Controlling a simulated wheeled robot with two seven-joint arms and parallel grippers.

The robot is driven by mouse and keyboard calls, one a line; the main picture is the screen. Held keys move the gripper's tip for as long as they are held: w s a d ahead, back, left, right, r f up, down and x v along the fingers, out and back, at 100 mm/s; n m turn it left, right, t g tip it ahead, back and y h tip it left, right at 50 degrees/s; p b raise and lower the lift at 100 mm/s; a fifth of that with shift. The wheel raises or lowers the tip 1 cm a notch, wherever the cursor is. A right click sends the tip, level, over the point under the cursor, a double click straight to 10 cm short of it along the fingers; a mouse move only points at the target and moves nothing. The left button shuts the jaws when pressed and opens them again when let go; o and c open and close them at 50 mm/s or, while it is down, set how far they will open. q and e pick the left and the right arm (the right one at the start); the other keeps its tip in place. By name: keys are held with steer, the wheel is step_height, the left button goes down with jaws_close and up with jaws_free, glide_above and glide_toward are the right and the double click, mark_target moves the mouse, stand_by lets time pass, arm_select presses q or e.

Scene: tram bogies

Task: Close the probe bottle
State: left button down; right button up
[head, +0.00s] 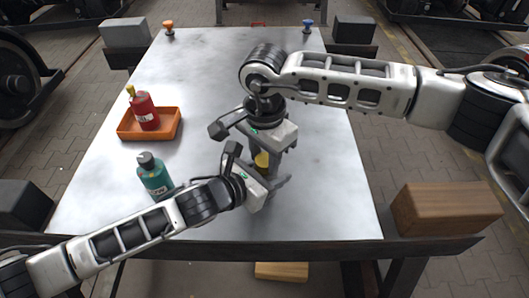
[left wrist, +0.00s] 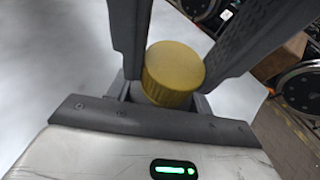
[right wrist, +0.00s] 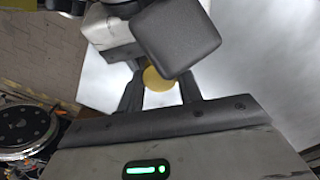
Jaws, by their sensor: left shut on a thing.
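A pale bottle body (left wrist: 152,95) with a ribbed yellow cap (left wrist: 173,70) stands between the fingers of my left gripper, which is shut on it. The cap also shows in the head view (head: 262,160) and in the right wrist view (right wrist: 157,79). My left gripper (head: 266,178) is low over the table's front half. My right gripper (head: 264,158) is just above it, pointing down. Its fingers are apart on either side of the cap in the right wrist view. A dark block-shaped part of mine hides some of that view. Whether the cap is seated on the bottle is unclear.
A red bottle (head: 145,112) with a yellow top leans in an orange tray (head: 128,132) at the left of the metal table (head: 215,65). The table's back is largely clear.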

steer(key=c, duration=0.4)
arm_select(q)
steer(key=shift+d, duration=0.1)
arm_select(e)
steer(key=m, duration=0.6)
steer(key=shift+m, duration=0.4)
steer(key=o, duration=1.1)
arm_select(q)
steer(key=shift+w, duration=0.1)
arm_select(e)
steer(key=shift+s+a, duration=0.1)
steer(key=shift+s, duration=0.05)
